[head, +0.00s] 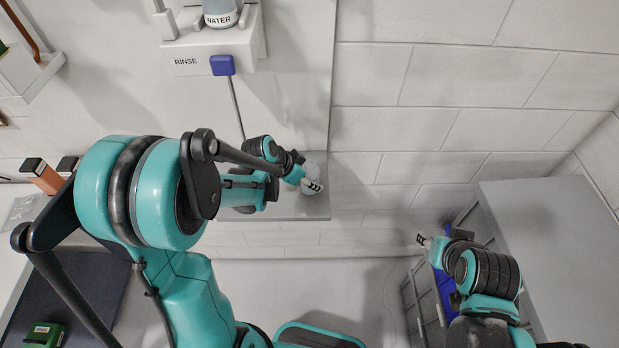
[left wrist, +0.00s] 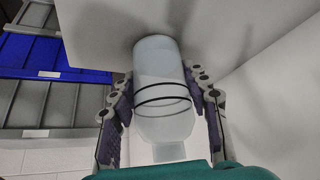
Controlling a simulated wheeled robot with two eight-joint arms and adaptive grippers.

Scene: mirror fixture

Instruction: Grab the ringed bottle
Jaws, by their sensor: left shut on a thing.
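The ringed bottle (left wrist: 162,75) is a pale, translucent bottle with dark rings around its body. In the left wrist view it sits between the two fingers of my left gripper (left wrist: 163,105), which is shut on it. Its narrower neck end points towards my wrist. Its far end is close to a pale surface; I cannot tell whether they touch. In the head view, my left gripper (head: 305,181) is at the grey ledge (head: 315,207), and the bottle (head: 311,164) is partly hidden behind it. My right gripper (head: 424,241) is well apart, at the lower right, too small to judge.
A rinse station (head: 195,58) with a water bottle (head: 220,14) is on the wall above. A rack with grey bins (left wrist: 40,103) and a blue bin (left wrist: 85,58) stands to the side. A grey cabinet top (head: 550,235) is at the right. A green box (head: 43,335) lies at lower left.

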